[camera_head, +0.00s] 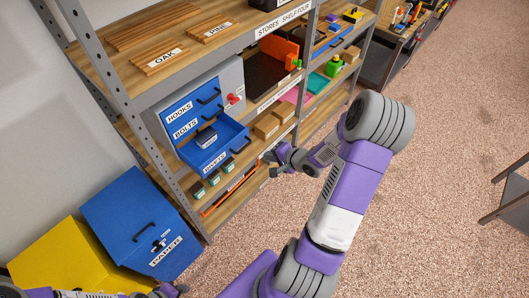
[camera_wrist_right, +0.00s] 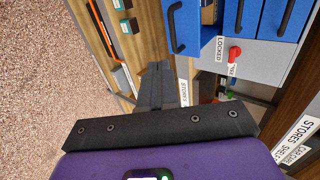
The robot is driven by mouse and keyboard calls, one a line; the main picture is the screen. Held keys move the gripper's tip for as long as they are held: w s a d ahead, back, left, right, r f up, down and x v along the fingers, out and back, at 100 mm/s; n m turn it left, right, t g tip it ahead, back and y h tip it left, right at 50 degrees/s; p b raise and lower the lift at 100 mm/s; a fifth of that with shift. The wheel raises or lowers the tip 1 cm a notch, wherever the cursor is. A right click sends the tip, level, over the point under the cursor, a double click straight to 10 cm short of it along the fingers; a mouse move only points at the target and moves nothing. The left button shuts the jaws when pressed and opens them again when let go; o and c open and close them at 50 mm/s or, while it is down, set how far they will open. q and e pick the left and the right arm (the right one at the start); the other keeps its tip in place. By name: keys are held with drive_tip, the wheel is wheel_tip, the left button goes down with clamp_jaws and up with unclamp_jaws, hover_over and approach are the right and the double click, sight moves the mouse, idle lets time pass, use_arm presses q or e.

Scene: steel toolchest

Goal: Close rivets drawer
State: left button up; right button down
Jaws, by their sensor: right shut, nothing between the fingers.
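The rivets drawer (camera_head: 235,133) is the lowest blue drawer of the steel toolchest (camera_head: 232,77). It is pulled out, with a dark box (camera_head: 206,138) inside and a black handle on its front. In the right wrist view the drawer front (camera_wrist_right: 182,27) shows at the top with its handle. My right gripper (camera_head: 273,163) is shut and empty, to the right of the drawer front and apart from it. Its closed fingers show in the wrist view (camera_wrist_right: 157,84). My left gripper (camera_head: 172,290) is at the bottom edge, partly cut off; its jaws are unclear.
The hooks drawer (camera_head: 180,116) and bolts drawer (camera_head: 186,130) look closed. A red knob (camera_head: 233,99) sits on the chest's right side. Cardboard boxes (camera_head: 267,126) stand right of the drawer. A shelf upright (camera_head: 155,150) is at left. A blue paper bin (camera_head: 135,215) stands below.

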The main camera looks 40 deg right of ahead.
use_arm(q)
drive_tip(key=shift+f+b, duration=0.85)
drive_tip(key=shift+f, duration=0.2)
use_arm(e)
drive_tip(key=w+r+x, duration=0.1)
drive_tip(key=x, duration=1)
drive_tip(key=shift+w, duration=0.35)
drive_tip(key=shift+f, duration=0.1)
